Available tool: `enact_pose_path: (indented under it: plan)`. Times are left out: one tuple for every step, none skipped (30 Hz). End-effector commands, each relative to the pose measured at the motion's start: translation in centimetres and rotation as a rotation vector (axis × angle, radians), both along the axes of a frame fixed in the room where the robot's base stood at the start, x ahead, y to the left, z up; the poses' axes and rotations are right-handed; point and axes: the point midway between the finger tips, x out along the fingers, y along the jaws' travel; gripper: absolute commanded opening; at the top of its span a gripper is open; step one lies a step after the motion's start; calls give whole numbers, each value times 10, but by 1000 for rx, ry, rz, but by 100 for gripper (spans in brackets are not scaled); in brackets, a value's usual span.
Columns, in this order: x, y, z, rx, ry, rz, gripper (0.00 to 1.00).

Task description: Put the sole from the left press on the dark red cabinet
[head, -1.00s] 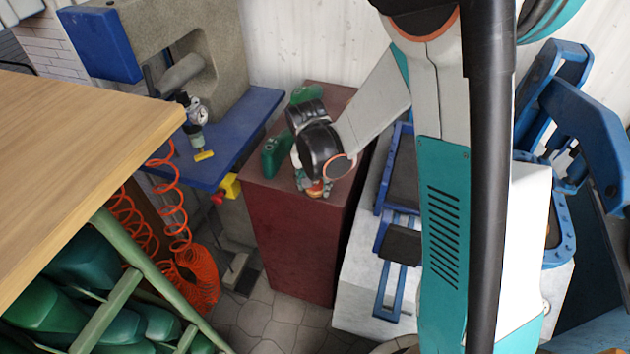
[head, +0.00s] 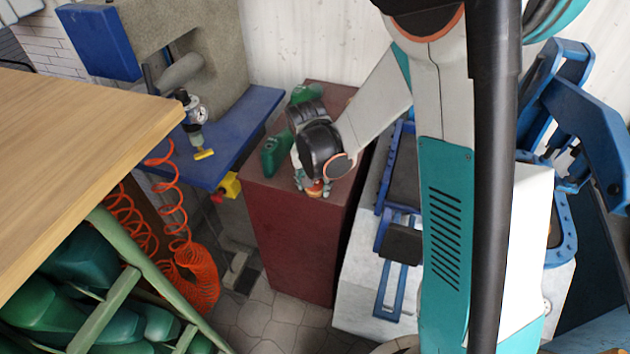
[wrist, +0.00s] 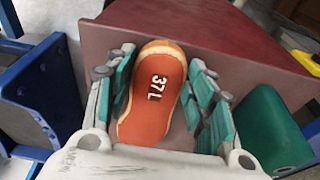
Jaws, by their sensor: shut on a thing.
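The sole (wrist: 153,95) is orange-red with a tan rim and the mark "37L". In the wrist view it sits between the two teal-padded fingers of my gripper (wrist: 160,92), which is shut on it. In the head view my gripper (head: 316,190) is over the top of the dark red cabinet (head: 300,235), near its front edge, and a bit of the sole (head: 315,186) shows under it. I cannot tell if the sole touches the cabinet top. The cabinet top (wrist: 215,40) also shows behind the sole in the wrist view.
Green shoe lasts (head: 276,154) lie on the cabinet's left side; one green piece (wrist: 265,130) is close to my gripper in the wrist view. A blue-framed press (head: 400,243) stands right of the cabinet. A blue table (head: 225,140) stands left, and a wooden tabletop (head: 85,140) is nearer.

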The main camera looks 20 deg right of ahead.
Motion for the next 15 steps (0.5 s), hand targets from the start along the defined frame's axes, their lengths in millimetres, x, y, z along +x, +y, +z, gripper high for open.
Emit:
enact_pose_path:
  plan:
    - [0, 0, -1, 0, 0, 0, 28]
    - [0, 0, -1, 0, 0, 0, 28]
    - [0, 0, -2, 0, 0, 0, 28]
    - [0, 0, -2, 0, 0, 0, 28]
    - [0, 0, -2, 0, 0, 0, 28]
    - [0, 0, -3, 0, 0, 0, 28]
    - [0, 0, -3, 0, 0, 0, 28]
    - [0, 0, -4, 0, 0, 0, 28]
    - [0, 0, -4, 0, 0, 0, 28]
    - [0, 0, -4, 0, 0, 0, 28]
    - [0, 0, -4, 0, 0, 0, 56]
    - [0, 0, -4, 0, 0, 0, 65]
    - [0, 0, -4, 0, 0, 0, 72]
    - [0, 0, -4, 0, 0, 0, 73]
    - [0, 0, -4, 0, 0, 0, 73]
